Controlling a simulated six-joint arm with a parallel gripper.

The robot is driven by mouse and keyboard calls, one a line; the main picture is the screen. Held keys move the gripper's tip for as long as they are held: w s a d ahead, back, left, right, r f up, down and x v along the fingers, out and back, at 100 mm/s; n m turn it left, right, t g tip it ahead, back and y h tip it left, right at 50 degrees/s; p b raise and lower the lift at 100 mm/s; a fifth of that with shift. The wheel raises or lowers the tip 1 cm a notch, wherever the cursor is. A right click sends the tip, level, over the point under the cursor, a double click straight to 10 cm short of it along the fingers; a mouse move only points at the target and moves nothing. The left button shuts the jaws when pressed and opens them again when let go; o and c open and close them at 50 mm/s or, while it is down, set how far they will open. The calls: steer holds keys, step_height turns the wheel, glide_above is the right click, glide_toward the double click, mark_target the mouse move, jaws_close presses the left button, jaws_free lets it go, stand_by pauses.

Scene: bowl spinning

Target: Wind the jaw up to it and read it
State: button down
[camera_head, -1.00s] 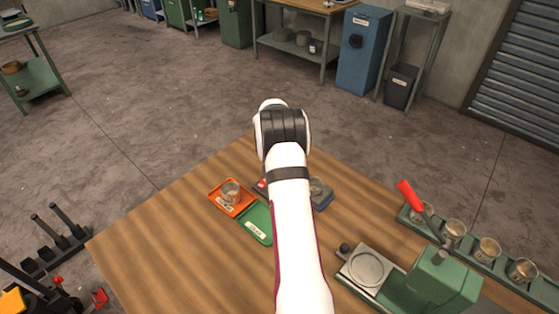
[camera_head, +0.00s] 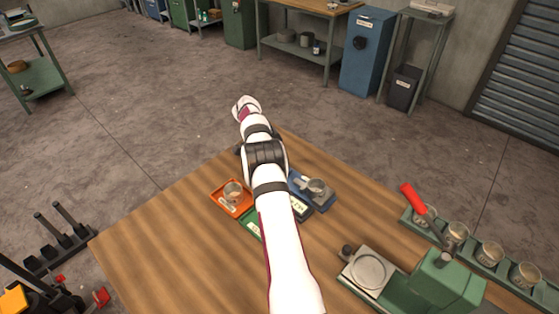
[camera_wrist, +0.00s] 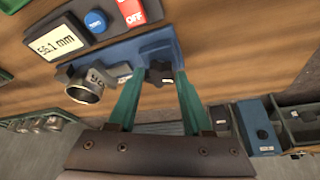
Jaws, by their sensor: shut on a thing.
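A blue measuring fixture (camera_head: 326,203) lies on the wooden table, also in the wrist view (camera_wrist: 108,54). A small metal cup (camera_wrist: 86,90) sits on it, also in the head view (camera_head: 316,187). A grey jaw piece (camera_wrist: 118,72) lies beside the cup; I cannot tell whether they touch. A dark knob (camera_wrist: 160,75) is at the fixture's end. The display (camera_wrist: 54,44) appears to read 56.1 mm. My gripper (camera_wrist: 160,80), with green fingers, is shut around the knob. In the head view my arm hides the gripper.
A blue button (camera_wrist: 95,21) and red OFF button (camera_wrist: 132,12) sit beside the display. An orange tray (camera_head: 231,206) holds another cup (camera_head: 233,191), with a green tray (camera_head: 250,227) partly hidden by my arm. A green press with a red lever (camera_head: 412,198) stands at the right.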

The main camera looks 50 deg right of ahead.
steer(key=shift+w+m+y, duration=0.1)
steer(key=shift+m+y, duration=0.2)
steer(key=shift+m, duration=0.5)
steer(key=shift+g, duration=0.3)
steer(key=shift+c, duration=1.6)
jaws_free()
steer(key=v, duration=0.7)
steer(key=shift+r, duration=0.2)
steer(key=shift+a, duration=0.15)
